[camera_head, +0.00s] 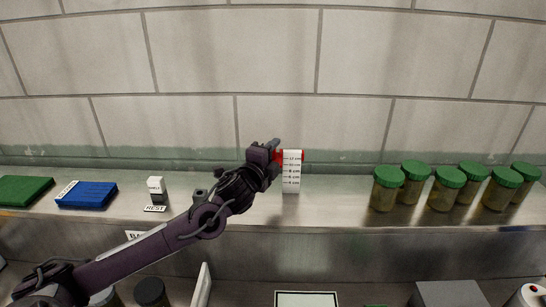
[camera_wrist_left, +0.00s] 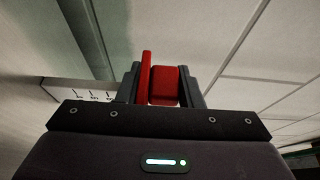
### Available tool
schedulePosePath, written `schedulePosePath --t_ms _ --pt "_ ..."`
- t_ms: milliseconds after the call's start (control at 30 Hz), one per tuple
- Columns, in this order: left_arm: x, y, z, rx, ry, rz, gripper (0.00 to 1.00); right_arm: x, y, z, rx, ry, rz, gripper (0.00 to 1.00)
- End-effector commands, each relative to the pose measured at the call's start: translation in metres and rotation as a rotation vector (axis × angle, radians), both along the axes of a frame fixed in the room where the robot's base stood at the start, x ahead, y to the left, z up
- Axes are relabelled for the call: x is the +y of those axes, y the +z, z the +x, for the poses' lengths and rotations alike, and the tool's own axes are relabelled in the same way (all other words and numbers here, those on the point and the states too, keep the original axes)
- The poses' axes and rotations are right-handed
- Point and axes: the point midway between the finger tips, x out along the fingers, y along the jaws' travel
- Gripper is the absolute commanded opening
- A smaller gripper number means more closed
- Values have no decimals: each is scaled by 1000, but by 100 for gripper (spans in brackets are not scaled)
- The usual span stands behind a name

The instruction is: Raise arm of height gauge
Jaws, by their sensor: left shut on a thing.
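The height gauge (camera_head: 291,178) is a white upright scale with black cm marks on the metal shelf. Its red arm (camera_head: 301,156) is near the top of the scale, by the highest visible mark. My left gripper (camera_head: 276,155) is at the gauge's left side, shut on the red arm. In the left wrist view the red arm (camera_wrist_left: 163,85) sits between the dark fingers, and part of the white scale (camera_wrist_left: 85,92) shows to the left. My right gripper is in neither view.
Several green-lidded jars (camera_head: 447,188) stand on the shelf at right. A small white-and-black block (camera_head: 156,188) stands behind a REST label (camera_head: 155,208). A blue pad (camera_head: 88,195) and a green pad (camera_head: 24,189) lie at left. The tiled wall (camera_head: 270,50) is close behind.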

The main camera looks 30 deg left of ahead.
Motion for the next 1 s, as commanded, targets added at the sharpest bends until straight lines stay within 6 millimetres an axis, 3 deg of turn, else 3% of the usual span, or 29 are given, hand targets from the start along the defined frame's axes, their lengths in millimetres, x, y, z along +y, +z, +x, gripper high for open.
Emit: schedulePosePath --t_ms 33,267,300,367,767,1000 --pt "0 9 0 -12 1 -1 0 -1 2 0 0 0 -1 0" --pt "1 12 0 -22 2 -2 0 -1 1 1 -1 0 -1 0" --pt "1 13 0 -23 2 -1 38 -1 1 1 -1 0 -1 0" --pt "2 13 0 -24 2 -1 46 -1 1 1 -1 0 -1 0" --pt "1 9 -1 -17 1 -1 47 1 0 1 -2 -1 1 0" --pt "-3 5 -22 -13 -1 1 47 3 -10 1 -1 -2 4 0"
